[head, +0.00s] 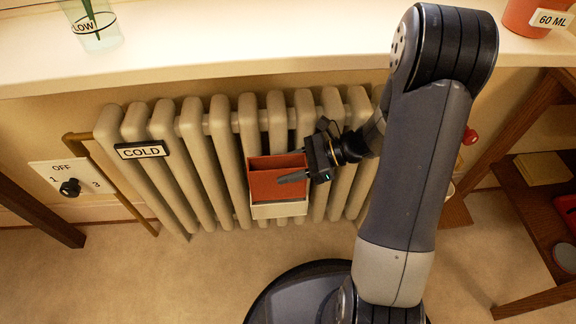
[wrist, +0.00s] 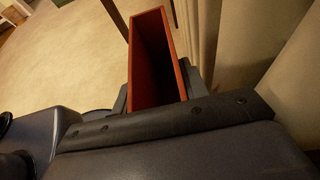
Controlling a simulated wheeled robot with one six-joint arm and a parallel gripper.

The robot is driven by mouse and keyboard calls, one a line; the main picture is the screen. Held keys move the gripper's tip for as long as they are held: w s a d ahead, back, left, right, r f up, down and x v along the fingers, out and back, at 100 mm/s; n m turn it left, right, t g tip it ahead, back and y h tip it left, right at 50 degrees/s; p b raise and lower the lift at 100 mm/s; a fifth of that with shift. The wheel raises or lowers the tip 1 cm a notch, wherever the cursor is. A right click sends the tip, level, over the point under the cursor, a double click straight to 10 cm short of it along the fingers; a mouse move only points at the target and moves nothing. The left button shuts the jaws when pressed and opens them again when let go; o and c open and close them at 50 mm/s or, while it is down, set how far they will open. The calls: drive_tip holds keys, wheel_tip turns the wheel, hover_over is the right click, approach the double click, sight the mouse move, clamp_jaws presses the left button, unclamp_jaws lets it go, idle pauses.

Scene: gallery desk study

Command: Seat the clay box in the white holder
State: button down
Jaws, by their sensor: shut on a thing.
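The clay box (head: 277,187) is an open-topped reddish-brown box in front of the radiator in the head view. My gripper (head: 293,167) reaches it from the right and is shut on it, one finger across its front and the other behind it. The wrist view shows the box (wrist: 158,62) upright between the fingers, its inside dark and seemingly empty. The white holder (head: 279,210) shows as a pale band directly below the box at the radiator's front. The box hides most of it, and I cannot tell how deep the box sits in it.
The ribbed radiator (head: 195,150) stands close behind, with a COLD label (head: 141,150). A windowsill (head: 230,40) with a glass marked LOW (head: 94,28) and a 60 ML pot (head: 530,16) is above. A dial (head: 69,187) is left, a wooden shelf (head: 530,210) right. Floor in front is clear.

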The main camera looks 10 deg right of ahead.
drive_tip(key=shift+f, duration=0.15)
drive_tip(key=shift+f+b, duration=0.45)
drive_tip(key=shift+f, duration=0.15)
drive_tip(key=shift+f, duration=0.2)
idle(0.5)
drive_tip(key=shift+f+b, duration=0.35)
drive_tip(key=shift+f, duration=0.45)
drive_tip(key=shift+f+b, duration=0.4)
drive_tip(key=shift+b, duration=0.1)
drive_tip(key=shift+f, duration=0.3)
drive_tip(key=shift+f+b, duration=0.45)
drive_tip(key=shift+b, duration=0.05)
drive_tip(key=shift+f, duration=0.35)
idle(0.4)
